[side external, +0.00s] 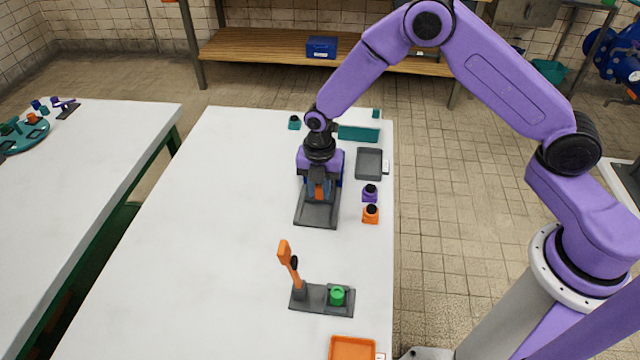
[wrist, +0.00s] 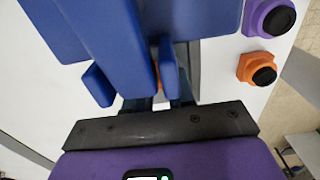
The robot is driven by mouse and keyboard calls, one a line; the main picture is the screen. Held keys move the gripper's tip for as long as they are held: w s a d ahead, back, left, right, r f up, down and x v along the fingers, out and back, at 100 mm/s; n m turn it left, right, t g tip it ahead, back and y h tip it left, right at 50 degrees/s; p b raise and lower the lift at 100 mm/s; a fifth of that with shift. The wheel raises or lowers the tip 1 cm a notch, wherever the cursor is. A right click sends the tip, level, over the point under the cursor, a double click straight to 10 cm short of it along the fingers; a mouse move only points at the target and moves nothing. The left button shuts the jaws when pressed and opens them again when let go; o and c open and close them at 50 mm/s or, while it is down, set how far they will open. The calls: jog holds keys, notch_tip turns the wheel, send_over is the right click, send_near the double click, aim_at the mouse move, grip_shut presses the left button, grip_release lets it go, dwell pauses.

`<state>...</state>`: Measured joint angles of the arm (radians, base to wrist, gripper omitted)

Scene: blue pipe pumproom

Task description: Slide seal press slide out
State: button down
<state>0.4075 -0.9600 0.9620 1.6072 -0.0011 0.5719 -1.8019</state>
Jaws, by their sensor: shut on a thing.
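The seal press stands on the white table, with a grey base (side external: 317,214) and blue parts largely hidden behind my gripper in the side view. In the wrist view its large blue body (wrist: 105,40) fills the upper left and middle. My gripper (side external: 319,192) points down over the grey base. It is shut on a small orange part, seemingly the slide's handle (side external: 320,188); only a sliver of orange shows between the fingers (wrist: 160,88) in the wrist view. The slide itself is mostly hidden, and I cannot tell its position.
Right of the press stand a purple block (side external: 370,193) and an orange block (side external: 371,214), both black-topped. Behind are a grey tray (side external: 369,163) and a teal box (side external: 358,133). In front are an orange-lever fixture (side external: 312,298) with a green cup (side external: 338,295) and an orange tray (side external: 352,340). The table's left is clear.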

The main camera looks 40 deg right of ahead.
jog(key=s+a, duration=0.6)
jog(key=shift+s+a, duration=0.25)
jog(key=shift+a, duration=0.05)
jog(key=c, duration=1)
grip_release()
jog(key=shift+o, duration=0.2)
jog(key=shift+r, duration=0.1)
jog(key=shift+w+r, duration=0.1)
jog(key=shift+r, duration=0.15)
notch_tip(320, 180, up, 17)
